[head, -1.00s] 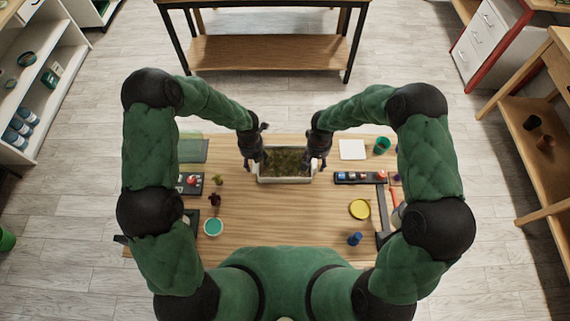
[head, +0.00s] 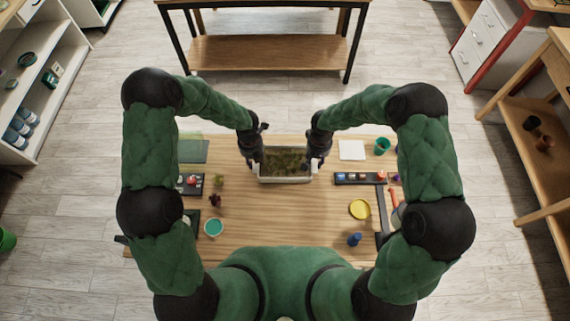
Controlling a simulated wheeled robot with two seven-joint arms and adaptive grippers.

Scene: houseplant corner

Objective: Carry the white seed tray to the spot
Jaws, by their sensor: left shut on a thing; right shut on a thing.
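The white seed tray (head: 285,180), filled with dark green-brown growth, is at the middle of the far part of the wooden table. My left gripper (head: 254,162) is shut on its left end. My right gripper (head: 315,160) is shut on its right end. The fingertips are partly hidden against the tray ends. I cannot tell from above whether the tray is resting on the table or slightly raised. A flat white square (head: 352,150) lies to the right of the tray, and a dark green mat (head: 193,151) lies to the left.
A black holder with small pots (head: 358,178) lies close right of the tray. Small plants (head: 215,200), a teal-topped pot (head: 213,227), a yellow dish (head: 359,209), a blue bottle (head: 355,239) and a green cup (head: 382,146) stand around. The table's (head: 280,222) middle front is clear.

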